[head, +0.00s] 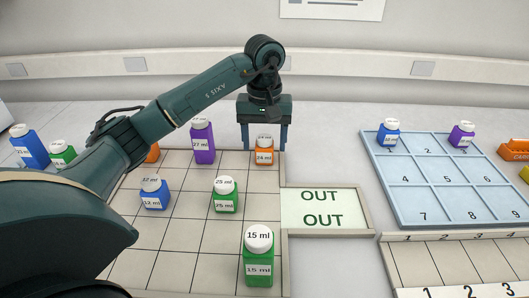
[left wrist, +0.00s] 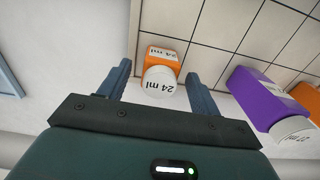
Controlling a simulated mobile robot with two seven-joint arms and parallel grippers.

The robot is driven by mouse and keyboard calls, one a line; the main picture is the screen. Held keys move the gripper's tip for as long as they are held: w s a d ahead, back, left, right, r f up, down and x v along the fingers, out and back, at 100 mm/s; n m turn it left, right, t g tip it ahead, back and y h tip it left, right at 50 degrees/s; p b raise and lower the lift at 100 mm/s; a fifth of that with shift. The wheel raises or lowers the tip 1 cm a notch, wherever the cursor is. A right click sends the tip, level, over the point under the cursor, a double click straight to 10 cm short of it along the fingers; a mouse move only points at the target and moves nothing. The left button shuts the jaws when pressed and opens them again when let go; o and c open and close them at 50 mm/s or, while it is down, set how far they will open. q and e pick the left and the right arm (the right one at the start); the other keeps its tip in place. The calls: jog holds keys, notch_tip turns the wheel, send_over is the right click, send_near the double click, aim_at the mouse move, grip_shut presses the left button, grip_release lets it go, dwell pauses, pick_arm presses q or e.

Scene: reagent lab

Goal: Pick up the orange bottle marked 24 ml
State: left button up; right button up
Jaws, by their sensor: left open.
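The orange bottle marked 24 ml (head: 264,152) stands upright with a white cap at the far right corner of the tiled board. My left gripper (head: 264,138) is over it from behind and above, with one finger on each side of it. In the left wrist view the orange bottle (left wrist: 163,66) lies between the two open fingers (left wrist: 160,88), with small gaps showing at both sides. The fingers are not closed on it. My right gripper is in neither view.
A purple bottle (head: 203,142) stands left of the orange one and shows in the left wrist view (left wrist: 262,95). Green bottles (head: 225,195) and a blue bottle (head: 154,194) stand nearer on the board (head: 180,262). An OUT plate (head: 348,212) and a blue numbered tray (head: 394,165) are to the right.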

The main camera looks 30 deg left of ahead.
pick_arm(q)
notch_tip(320, 180, down, 2)
jog(key=shift+f, duration=0.1)
jog(key=c, duration=1.1)
